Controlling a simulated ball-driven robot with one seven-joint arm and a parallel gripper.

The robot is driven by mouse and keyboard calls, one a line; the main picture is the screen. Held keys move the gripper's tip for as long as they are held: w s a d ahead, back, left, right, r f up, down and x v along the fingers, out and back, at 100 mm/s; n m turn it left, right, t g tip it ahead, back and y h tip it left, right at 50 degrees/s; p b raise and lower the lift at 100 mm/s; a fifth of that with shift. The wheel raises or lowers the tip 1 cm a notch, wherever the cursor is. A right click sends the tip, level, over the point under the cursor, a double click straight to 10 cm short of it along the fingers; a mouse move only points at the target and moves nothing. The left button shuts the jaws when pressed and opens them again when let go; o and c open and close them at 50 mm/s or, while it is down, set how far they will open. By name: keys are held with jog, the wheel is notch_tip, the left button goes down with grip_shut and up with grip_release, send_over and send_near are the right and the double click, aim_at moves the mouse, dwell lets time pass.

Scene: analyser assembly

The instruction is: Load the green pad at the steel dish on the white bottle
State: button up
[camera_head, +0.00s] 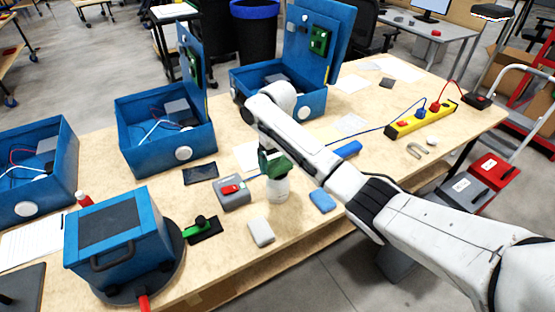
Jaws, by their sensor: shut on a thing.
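My gripper (266,153) is directly above the bottle, partly hidden behind my white arm. It is shut on a dark green thing (276,166), which looks like the green pad. The green thing covers the bottle's top in this view. I cannot tell whether it rests on the bottle or is held just above it. A small round pale thing (431,141), possibly the steel dish, lies at the right near the horseshoe magnet.
A blue pad (322,201) and a pale grey pad (261,232) lie near the bottle. The grey box with a red top (232,193) stands close to its left. Open blue cases (165,135) line the back. A yellow power strip (421,119) lies at right.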

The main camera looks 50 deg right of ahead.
aim_at(278, 164)
jog(key=shift+f, duration=0.65)
dwell(0.9)
jog(key=shift+r, duration=0.15)
notch_tip(278, 164, up, 7)
jog(key=p, duration=0.6)
jog(key=shift+p, duration=0.35)
jog(key=shift+s+f, duration=0.1)
jog(key=shift+f, duration=0.1)
dwell(0.5)
